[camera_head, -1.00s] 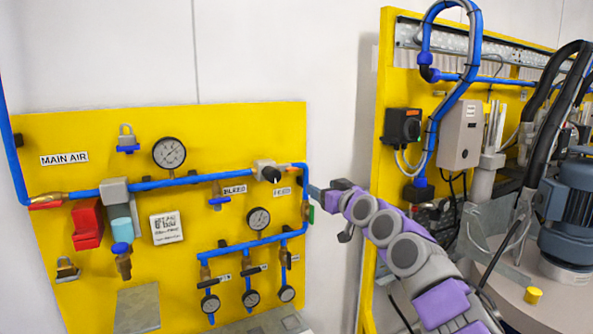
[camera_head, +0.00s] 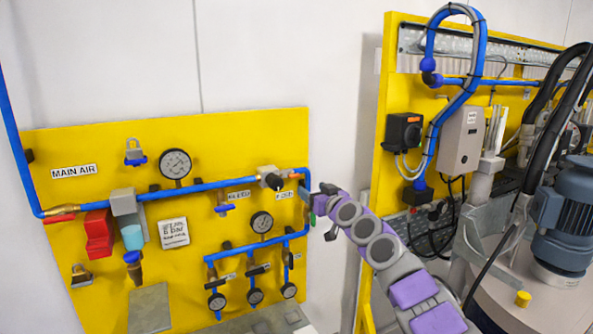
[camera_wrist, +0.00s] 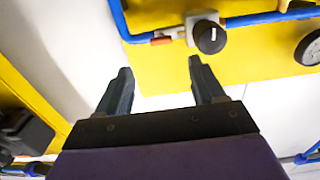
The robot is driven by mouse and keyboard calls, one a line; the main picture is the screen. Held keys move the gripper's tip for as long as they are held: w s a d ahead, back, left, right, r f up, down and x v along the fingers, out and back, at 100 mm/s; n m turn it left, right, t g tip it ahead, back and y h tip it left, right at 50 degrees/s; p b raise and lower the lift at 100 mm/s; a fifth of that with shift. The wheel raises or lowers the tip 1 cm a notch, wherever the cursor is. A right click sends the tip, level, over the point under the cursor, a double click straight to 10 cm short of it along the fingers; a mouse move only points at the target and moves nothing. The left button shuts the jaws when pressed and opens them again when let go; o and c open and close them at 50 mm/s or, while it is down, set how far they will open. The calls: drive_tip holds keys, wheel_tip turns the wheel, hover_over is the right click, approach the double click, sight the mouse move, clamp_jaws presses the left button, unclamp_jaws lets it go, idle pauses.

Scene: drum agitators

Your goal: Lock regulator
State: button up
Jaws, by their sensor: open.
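A grey block with a black knob (camera_head: 272,180) sits on the upper blue pipe at the panel's right. In the wrist view the black knob (camera_wrist: 210,37) has a white mark and lies beyond the right fingertip, apart from it. A grey unit (camera_head: 124,202) with a light-blue bowl is on the pipe at left; which part is the regulator I cannot tell. My gripper (camera_head: 322,198) is beside the panel's right edge. In the wrist view my gripper (camera_wrist: 160,68) is open and empty.
The yellow panel (camera_head: 60,140) carries gauges (camera_head: 175,163), a red block (camera_head: 98,234) and blue pipes. To the right stand a second yellow frame (camera_head: 383,150), hoses and a blue motor (camera_head: 570,215). Bare white wall shows between the panels.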

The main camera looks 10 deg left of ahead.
sight(295, 177)
drive_tip(key=p+x, duration=0.2)
drive_tip(key=x, duration=0.5)
drive_tip(key=shift+w+a+r, duration=0.1)
drive_tip(key=shift+a+r, duration=0.1)
drive_tip(key=shift+w+a+p, duration=0.45)
drive_tip(key=shift+w+p, duration=0.1)
drive_tip(key=shift+w, duration=0.05)
drive_tip(key=shift+p+x, duration=0.9)
drive_tip(key=shift+p, duration=0.05)
drive_tip(key=shift+w+a+r+p, duration=0.1)
drive_tip(key=shift+w+a+p, duration=0.05)
drive_tip(key=shift+w+p, duration=0.2)
drive_tip(key=shift+w+a+f, duration=0.1)
drive_tip(key=shift+w+f, duration=0.05)
drive_tip(key=shift+f, duration=0.05)
drive_tip(key=shift+c, duration=0.5)
